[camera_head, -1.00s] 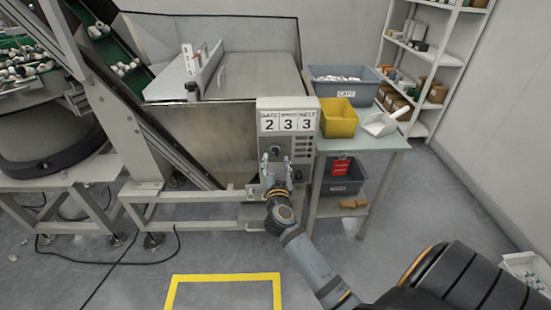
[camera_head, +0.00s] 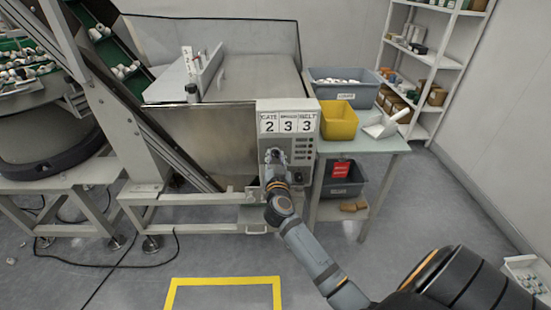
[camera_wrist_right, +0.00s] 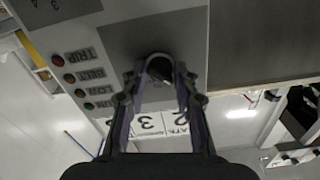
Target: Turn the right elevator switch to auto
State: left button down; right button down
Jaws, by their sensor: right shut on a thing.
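The control box (camera_head: 303,176) stands at the right front of the hopper, with a label reading gate 2, speed 3, belt 3 on its top. The black rotary switch (camera_wrist_right: 160,68) is on the box's front panel. My right gripper (camera_head: 273,155) is at the panel, and its arm covers part of the box front. In the right wrist view, the right gripper (camera_wrist_right: 158,75) has its fingers on both sides of the switch knob and is shut on it. The switch's position markings are not legible. My left gripper is not in view.
Indicator lamps (camera_wrist_right: 70,78) marked trip, belt and low sit beside the switch. A side table (camera_head: 372,146) on the right holds a yellow bin (camera_head: 338,122), a grey bin (camera_head: 345,90) and a scoop (camera_head: 382,128). Open floor lies in front, with a yellow outline (camera_head: 225,281).

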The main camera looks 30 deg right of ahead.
jog(key=shift+r+p, duration=0.1)
jog(key=shift+p, duration=0.3)
jog(key=shift+r+m+p, duration=0.1)
jog(key=shift+m+p, duration=0.2)
jog(key=shift+p, duration=0.15)
jog(key=m+p, duration=0.2)
jog(key=p, duration=0.1)
jog(key=m+p, duration=0.2)
jog(key=m, duration=0.1)
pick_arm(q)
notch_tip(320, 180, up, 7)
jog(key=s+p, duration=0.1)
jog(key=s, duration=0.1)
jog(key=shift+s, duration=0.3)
pick_arm(e)
jog(key=shift+f+m, duration=0.25)
jog(key=shift+m, duration=1.25)
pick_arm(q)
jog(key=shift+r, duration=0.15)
